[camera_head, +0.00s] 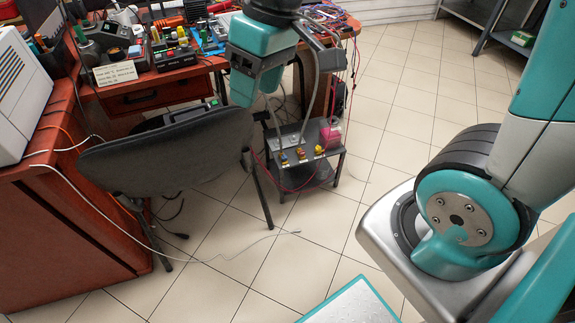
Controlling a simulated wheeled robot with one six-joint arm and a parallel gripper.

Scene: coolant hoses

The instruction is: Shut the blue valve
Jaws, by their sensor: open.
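A small blue part, which looks like the blue valve (284,158), sits at the left of a row of valves on top of a low dark stand (299,140). It is very small in the view, so I cannot tell its handle's position. Yellow-and-red valves (301,155) sit to its right. My gripper (256,92) hangs from the teal wrist at the top centre, above and left of the stand in the picture. It is open, and I see nothing between its fingers. It appears apart from the blue valve.
A dark chair (168,154) stands left of the stand. Behind is a red workbench (150,95) crowded with tools. Thin grey hoses and red cables run to the stand, which also bears a pink container (331,134). Tiled floor (385,130) is open to the right.

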